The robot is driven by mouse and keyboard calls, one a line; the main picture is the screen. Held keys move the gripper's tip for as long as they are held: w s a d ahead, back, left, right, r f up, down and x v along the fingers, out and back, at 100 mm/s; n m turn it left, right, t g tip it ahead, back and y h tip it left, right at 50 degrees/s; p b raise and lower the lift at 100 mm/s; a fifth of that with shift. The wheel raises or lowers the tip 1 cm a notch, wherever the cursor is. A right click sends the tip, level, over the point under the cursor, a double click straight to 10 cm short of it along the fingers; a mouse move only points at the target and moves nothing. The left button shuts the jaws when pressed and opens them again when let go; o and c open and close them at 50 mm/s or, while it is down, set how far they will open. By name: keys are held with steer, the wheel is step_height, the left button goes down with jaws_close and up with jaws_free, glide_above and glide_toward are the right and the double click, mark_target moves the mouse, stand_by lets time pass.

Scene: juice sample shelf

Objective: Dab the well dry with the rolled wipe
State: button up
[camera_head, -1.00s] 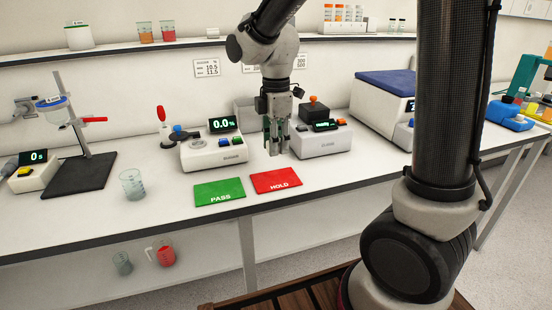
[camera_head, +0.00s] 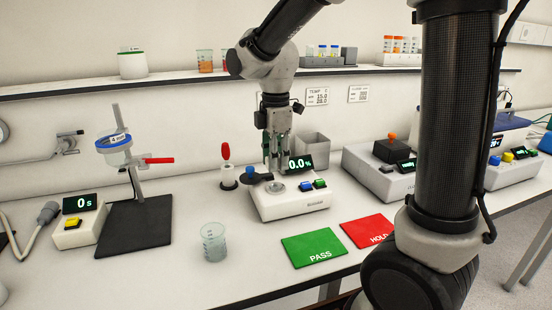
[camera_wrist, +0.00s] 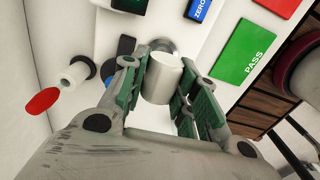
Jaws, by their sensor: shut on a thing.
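My gripper (camera_head: 279,165) hangs fingers-down over the white meter (camera_head: 290,205), which reads 0.0%. The round metal well (camera_head: 276,187) is on the meter's top, just below the fingertips. In the wrist view my gripper (camera_wrist: 160,95) is shut on the rolled wipe (camera_wrist: 160,80), a plain white cylinder between the green-padded fingers. The wipe's far end overlaps the well's metal rim (camera_wrist: 164,45); I cannot tell whether it touches. In the head view the fingers hide the wipe.
A red-topped dropper stand (camera_head: 227,170) is left of the meter. A clear beaker (camera_head: 214,242) stands at front left. The green PASS mat (camera_head: 313,249) and red HOLD mat (camera_head: 368,231) lie in front. A grey bin (camera_head: 312,150) stands behind, and another device (camera_head: 385,170) to the right.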

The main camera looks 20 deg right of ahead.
mark_target(278, 187)
steer(key=shift+f, duration=2.55)
steer(key=shift+f, duration=0.3)
steer(key=shift+w+r, duration=0.1)
steer(key=shift+w, duration=0.25)
steer(key=shift+s, duration=0.25)
steer(key=shift+s, duration=0.55)
steer(key=shift+w+a, duration=0.15)
steer(key=shift+w+a+f, duration=0.2)
steer(key=shift+c, duration=0.3)
steer(key=shift+d, duration=0.15)
steer(key=shift+d+r, duration=0.1)
steer(key=shift+d, duration=0.5)
